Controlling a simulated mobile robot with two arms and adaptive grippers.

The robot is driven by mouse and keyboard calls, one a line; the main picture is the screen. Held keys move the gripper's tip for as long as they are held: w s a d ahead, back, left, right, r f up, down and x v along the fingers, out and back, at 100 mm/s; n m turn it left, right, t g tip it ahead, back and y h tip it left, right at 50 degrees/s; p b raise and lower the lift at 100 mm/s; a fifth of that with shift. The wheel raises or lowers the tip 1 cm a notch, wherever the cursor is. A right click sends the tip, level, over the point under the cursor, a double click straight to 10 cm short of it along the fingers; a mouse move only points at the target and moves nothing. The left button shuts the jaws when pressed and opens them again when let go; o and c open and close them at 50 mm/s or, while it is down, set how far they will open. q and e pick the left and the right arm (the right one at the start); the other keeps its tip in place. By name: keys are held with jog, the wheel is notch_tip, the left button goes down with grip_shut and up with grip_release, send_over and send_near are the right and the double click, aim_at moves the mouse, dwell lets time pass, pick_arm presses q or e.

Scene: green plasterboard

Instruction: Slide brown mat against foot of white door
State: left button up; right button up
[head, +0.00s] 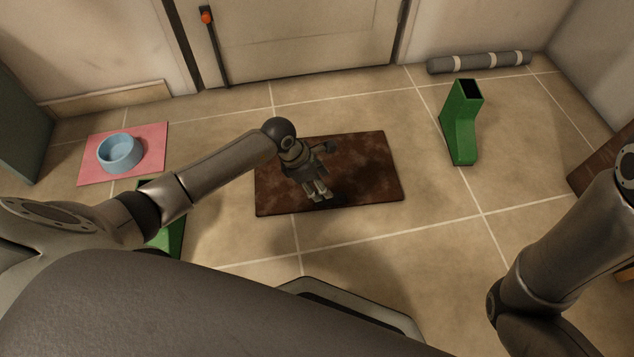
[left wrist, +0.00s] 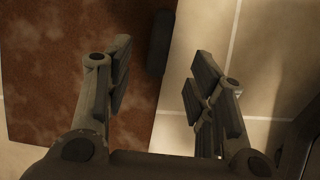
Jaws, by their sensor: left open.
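The brown mat (head: 365,165) lies flat on the tiled floor, with a strip of bare tile between its far edge and the white door (head: 300,38). My left gripper (head: 318,194) is open over the mat's near part, fingers pointing down toward its near edge. In the left wrist view, the mat (left wrist: 50,70) fills the left side, and its edge runs between the open fingers (left wrist: 158,85). One finger is over the mat, the other over tile. I cannot tell whether the fingertips touch it. My right arm shows at lower right in the head view; its gripper is out of view.
A pink mat (head: 152,142) with a blue bowl (head: 120,152) is at left. A green boot-shaped object (head: 461,125) stands right of the brown mat. A grey roll (head: 480,62) lies along the back wall. The tiles between mat and door look clear.

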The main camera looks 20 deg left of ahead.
pick_arm(q)
jog(key=b+x, duration=0.4)
jog(key=x, duration=0.3)
jog(key=shift+f, duration=0.15)
jog(key=shift+b+x, duration=0.75)
jog(key=shift+x, duration=0.1)
jog(key=shift+d, duration=0.1)
grip_shut()
jog(key=shift+w, duration=0.1)
